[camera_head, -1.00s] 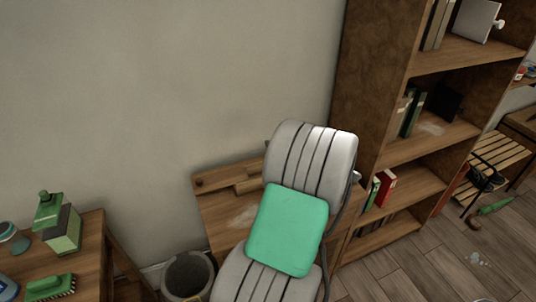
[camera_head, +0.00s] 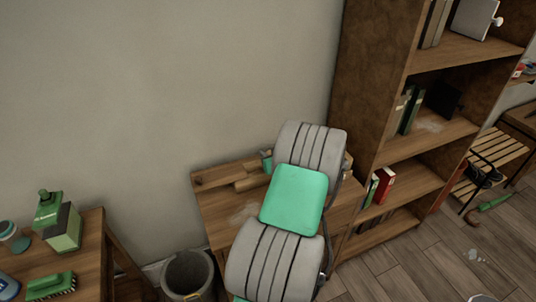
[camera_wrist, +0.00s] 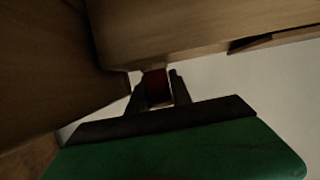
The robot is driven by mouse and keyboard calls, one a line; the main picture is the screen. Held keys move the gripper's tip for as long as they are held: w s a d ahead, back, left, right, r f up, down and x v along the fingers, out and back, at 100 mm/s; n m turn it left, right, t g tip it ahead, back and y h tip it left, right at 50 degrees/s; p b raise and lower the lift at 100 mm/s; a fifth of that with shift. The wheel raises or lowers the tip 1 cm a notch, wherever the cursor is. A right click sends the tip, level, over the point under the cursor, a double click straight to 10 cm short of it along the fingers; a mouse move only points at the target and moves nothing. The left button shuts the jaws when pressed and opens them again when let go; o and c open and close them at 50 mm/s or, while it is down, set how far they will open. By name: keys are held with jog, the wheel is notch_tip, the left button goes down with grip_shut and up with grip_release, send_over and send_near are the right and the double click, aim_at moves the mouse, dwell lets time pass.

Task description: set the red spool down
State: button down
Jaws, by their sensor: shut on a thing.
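The red spool (camera_wrist: 157,85) shows as a small dark red patch between the two fingers of my gripper (camera_wrist: 160,92) in the wrist view. My gripper is shut on it. A brown wooden surface (camera_wrist: 190,30) fills the top of the wrist view, just beyond the fingertips. I cannot tell whether the spool touches it. In the head view my arm reaches over a wooden desk (camera_head: 222,207) against the wall, and it hides my gripper and the spool.
Pale wooden pieces (camera_head: 252,182) and a small cup (camera_head: 267,161) are at the desk's back. A tall bookshelf (camera_head: 375,95) stands right of the desk, with a red binder (camera_head: 385,184) on a low shelf. A bin (camera_head: 187,273) and a side table (camera_head: 90,245) are left.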

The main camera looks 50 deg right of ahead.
jog(key=shift+f+b, duration=0.35)
jog(key=shift+b, duration=0.05)
jog(key=c, duration=1.5)
grip_release()
jog(key=o, duration=0.4)
jog(key=shift+s+a+f, duration=0.1)
jog(key=shift+f, duration=0.05)
jog(key=shift+c, duration=0.2)
